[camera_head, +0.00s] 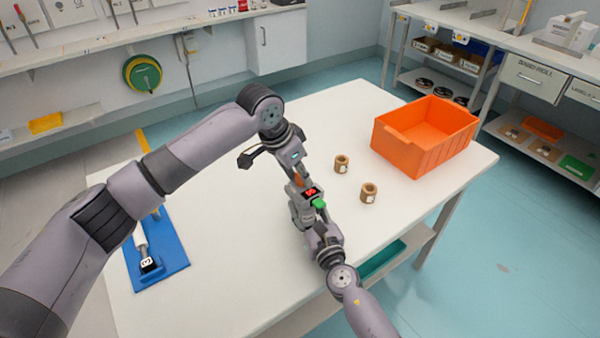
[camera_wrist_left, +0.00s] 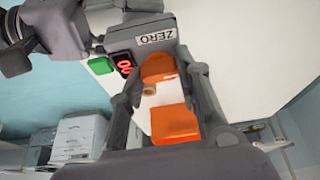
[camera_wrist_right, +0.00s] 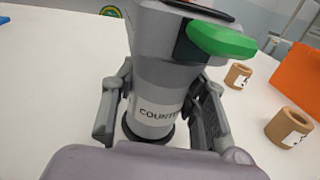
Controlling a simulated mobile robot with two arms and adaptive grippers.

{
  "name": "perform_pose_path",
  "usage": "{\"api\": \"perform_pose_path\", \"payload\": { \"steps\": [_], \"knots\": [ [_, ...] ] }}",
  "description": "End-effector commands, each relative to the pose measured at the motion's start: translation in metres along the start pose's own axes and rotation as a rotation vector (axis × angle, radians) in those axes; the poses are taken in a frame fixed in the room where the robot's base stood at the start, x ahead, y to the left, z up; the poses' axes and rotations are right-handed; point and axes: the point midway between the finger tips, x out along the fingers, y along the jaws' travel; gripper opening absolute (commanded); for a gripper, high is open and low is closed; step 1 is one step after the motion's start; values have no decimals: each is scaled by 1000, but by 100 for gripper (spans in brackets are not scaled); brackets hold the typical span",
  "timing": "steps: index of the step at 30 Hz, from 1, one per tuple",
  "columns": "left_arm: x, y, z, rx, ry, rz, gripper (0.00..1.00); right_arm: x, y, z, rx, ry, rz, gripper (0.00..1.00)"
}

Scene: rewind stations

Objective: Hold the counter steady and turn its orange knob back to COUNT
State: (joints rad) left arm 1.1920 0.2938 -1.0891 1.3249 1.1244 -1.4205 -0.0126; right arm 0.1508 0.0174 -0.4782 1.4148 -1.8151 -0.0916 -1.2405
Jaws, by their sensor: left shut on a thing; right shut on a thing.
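The counter (camera_head: 308,203) is a grey device with a red-lit display and a green button (camera_head: 319,203), near the middle of the white table. My right gripper (camera_wrist_right: 163,90) is shut around this body. The orange knob (camera_wrist_left: 158,68) shows in the left wrist view beside a ZERO label (camera_wrist_left: 155,38). My left gripper (camera_wrist_left: 163,75) is shut on the knob, one finger on each side. In the head view the knob (camera_head: 298,180) is mostly hidden. I cannot tell which mark the knob points at.
Two brown rolls (camera_head: 341,164) (camera_head: 369,193) stand just right of the counter. An orange bin (camera_head: 424,138) is at the table's right. A blue mat (camera_head: 168,262) with a white-handled tool lies at the left. The table is clear around the rest.

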Motion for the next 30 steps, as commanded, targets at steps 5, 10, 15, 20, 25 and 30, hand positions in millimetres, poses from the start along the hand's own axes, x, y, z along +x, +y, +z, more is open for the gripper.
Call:
{"api": "perform_pose_path", "payload": {
  "steps": [5, 10, 15, 20, 25, 30],
  "knots": [
    [0, -1, 0, 150, -1, 65, 3, 0, -1, 0, 0, 0, -2, 7],
    [0, -2, 0, 299, -1, 126, 3, 0, -1, 0, 0, 0, -2, 7],
    [0, -3, -1, 442, 0, 185, 3, 0, -1, 0, 0, 0, -2, 7],
    [0, -4, -1, 559, -1, 232, 3, 0, -1, 0, 0, 0, -2, 7],
    [0, -4, -2, 656, -2, 271, 3, 0, -1, 0, 0, 1, -2, 7],
    [0, -5, -2, 721, -2, 296, 3, 0, -1, 0, 0, 1, -2, 7]
  ]
}}
